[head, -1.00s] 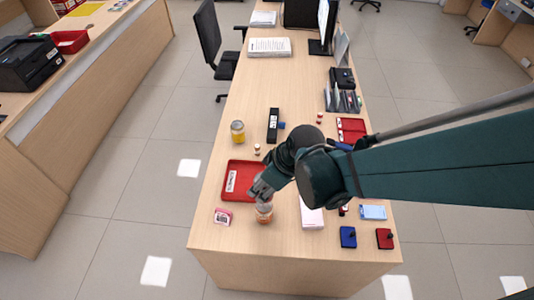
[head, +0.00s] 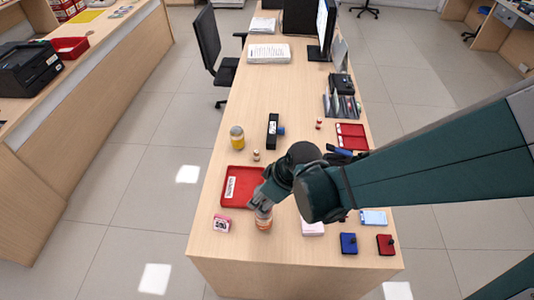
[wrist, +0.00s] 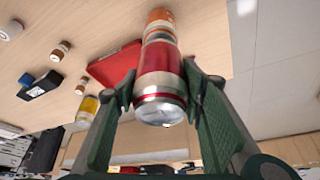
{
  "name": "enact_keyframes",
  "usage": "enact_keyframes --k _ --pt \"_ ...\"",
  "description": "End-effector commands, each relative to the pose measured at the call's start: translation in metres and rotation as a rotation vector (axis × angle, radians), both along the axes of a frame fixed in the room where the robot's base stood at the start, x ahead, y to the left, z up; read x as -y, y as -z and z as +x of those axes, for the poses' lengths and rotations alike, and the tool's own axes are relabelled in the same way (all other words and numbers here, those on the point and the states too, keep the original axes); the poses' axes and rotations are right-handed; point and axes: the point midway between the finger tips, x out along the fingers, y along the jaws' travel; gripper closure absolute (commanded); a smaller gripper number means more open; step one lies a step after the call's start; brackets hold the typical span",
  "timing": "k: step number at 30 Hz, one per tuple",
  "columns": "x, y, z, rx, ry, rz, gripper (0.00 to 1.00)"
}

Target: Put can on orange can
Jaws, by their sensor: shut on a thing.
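My gripper (wrist: 160,95) is shut on a red can (wrist: 160,72) with silver ends, its fingers on either side of it. The orange can (wrist: 159,18) is directly beyond the red can in the wrist view, in line with it. The two ends meet or nearly meet in that view; I cannot tell whether they touch. In the head view the orange can (head: 263,223) stands on the counter near its front edge, with my gripper (head: 262,200) just above it. The red can is mostly hidden by my gripper there.
A red tray (head: 229,200) lies just left of my gripper. A yellow-labelled jar (head: 237,140) and a black device (head: 272,128) stand farther back. Blue (head: 348,243) and red (head: 385,244) small items lie at right.

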Motion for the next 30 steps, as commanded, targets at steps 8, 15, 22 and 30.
enact_keyframes --k 8,15,22,30 --pt "0.0 0.013 0.0 0.0 0.0 0.0 0.79" --pt "0.0 0.012 0.0 0.0 0.0 0.0 0.79" --pt "0.0 0.017 0.0 0.0 0.0 0.0 0.59" --pt "0.0 0.016 0.0 0.0 0.0 0.0 0.46"
